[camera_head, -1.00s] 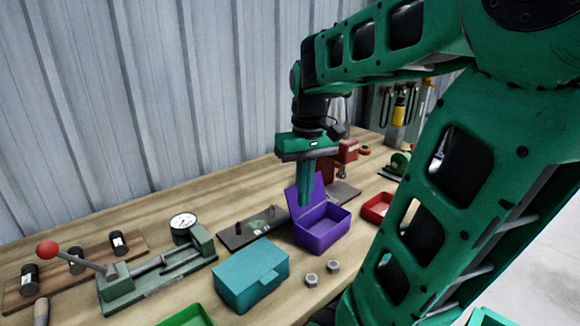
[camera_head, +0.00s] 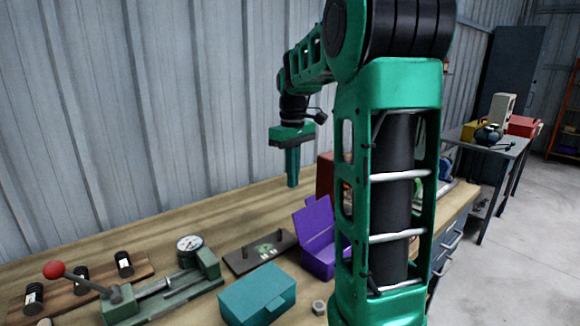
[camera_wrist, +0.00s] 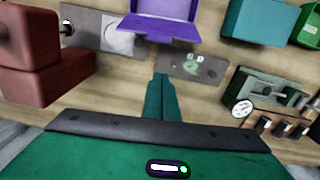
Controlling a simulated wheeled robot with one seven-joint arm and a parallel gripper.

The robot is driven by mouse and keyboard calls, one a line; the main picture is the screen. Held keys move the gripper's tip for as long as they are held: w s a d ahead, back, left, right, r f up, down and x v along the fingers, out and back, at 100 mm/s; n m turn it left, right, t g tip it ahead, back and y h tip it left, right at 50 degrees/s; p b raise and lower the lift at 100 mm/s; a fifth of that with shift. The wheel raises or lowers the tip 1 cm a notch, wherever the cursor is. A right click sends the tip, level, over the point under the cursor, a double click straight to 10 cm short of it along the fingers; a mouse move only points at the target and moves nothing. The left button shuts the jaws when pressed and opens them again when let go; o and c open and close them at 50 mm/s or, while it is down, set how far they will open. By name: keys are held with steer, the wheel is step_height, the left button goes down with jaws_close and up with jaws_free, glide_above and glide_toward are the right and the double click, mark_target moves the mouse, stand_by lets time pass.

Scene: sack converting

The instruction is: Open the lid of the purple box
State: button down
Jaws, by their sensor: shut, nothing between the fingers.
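The purple box (camera_head: 318,262) stands on the workbench, its right side hidden behind my arm in the head view. Its lid (camera_head: 313,219) is raised, standing up from the back edge and tilted. In the wrist view the purple lid (camera_wrist: 160,28) shows at the top, with the box cut off by the frame edge. My gripper (camera_head: 292,184) is shut and empty. It points down, above the bench behind the box and apart from the lid. In the wrist view the closed fingers (camera_wrist: 161,78) reach toward the lid without visible contact.
A teal box (camera_head: 257,298) with its lid down stands left of the purple box. A dark plate with pegs (camera_head: 258,254) lies behind it. A green clamp fixture with a gauge (camera_head: 190,246) is further left. A dark red block (camera_wrist: 45,75) shows in the wrist view. Corrugated wall stands behind.

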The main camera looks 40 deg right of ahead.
steer(key=shift+s+f, duration=0.65)
steer(key=shift+s, duration=0.35)
steer(key=shift+s+f, duration=0.6)
steer(key=shift+s, duration=0.35)
